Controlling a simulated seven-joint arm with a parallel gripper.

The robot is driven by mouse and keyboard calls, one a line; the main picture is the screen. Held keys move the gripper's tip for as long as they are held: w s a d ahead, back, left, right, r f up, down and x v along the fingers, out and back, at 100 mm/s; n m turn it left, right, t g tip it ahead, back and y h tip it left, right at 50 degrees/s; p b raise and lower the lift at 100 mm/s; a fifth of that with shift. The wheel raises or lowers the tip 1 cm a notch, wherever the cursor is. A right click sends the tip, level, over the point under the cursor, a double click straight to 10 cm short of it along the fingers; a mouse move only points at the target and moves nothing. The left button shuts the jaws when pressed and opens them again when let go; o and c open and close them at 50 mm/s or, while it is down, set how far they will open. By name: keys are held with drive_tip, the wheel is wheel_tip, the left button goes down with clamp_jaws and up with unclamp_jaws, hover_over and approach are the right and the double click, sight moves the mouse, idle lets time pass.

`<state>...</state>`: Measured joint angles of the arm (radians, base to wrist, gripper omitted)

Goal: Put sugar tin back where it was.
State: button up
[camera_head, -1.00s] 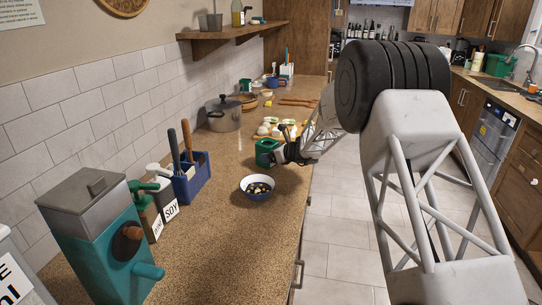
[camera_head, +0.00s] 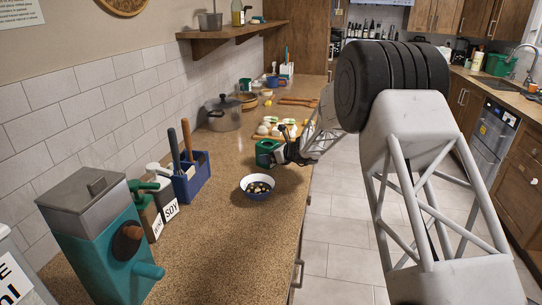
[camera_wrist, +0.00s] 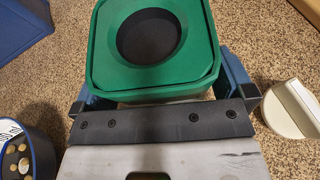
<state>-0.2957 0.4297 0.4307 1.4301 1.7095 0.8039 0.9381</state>
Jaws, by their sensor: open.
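A green tin (camera_head: 266,147), which I take to be the sugar tin, stands on the brown speckled counter (camera_head: 225,235). In the wrist view the tin (camera_wrist: 104,50) is squarish with rounded corners and a dark round recess in its top. My gripper (camera_head: 285,153) is at the tin's right side in the head view. In the wrist view my gripper (camera_wrist: 165,75) is open, with a blue finger on either side of the tin. The lower parts of the fingers are hidden, so I cannot tell whether they touch it. No label shows.
A blue-and-white bowl (camera_head: 257,188) with small pieces in it stands close by. A blue caddy (camera_head: 190,180) with utensils, a pot (camera_head: 223,114) and a tray of eggs (camera_head: 270,131) are around. An off-white object (camera_wrist: 292,108) lies right of the gripper in the wrist view.

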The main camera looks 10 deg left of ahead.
drive_tip(key=v, duration=1.2)
drive_tip(key=shift+r, duration=0.1)
idle(0.7)
drive_tip(key=s+d+r+n+g+h, duration=0.15)
drive_tip(key=s+d+r+n, duration=0.3)
drive_tip(key=s, duration=0.55)
drive_tip(key=s+d+r+n+g+h, duration=0.1)
drive_tip(key=s+d+r+n+h, duration=0.1)
drive_tip(key=s+d+r+n, duration=0.5)
drive_tip(key=s+d+r+n+g+h, duration=0.1)
drive_tip(key=s+d+r+h, duration=0.2)
drive_tip(key=s, duration=0.9)
drive_tip(key=s+d+n+h, duration=0.2)
drive_tip(key=s+d, duration=0.4)
drive_tip(key=s, duration=0.4)
drive_tip(key=s+d+f+n+h, duration=0.1)
drive_tip(key=s+d+n, duration=0.3)
drive_tip(key=s, duration=0.7)
drive_tip(key=s+d+f+n+h, duration=0.1)
drive_tip(key=s+d+n+h, duration=0.2)
drive_tip(key=s+d, duration=0.4)
drive_tip(key=s+n, duration=0.1)
drive_tip(key=s, duration=0.3)
drive_tip(key=shift+s+d+f+t, duration=0.2)
drive_tip(key=shift+d+t, duration=0.15)
drive_tip(key=shift+d, duration=0.05)
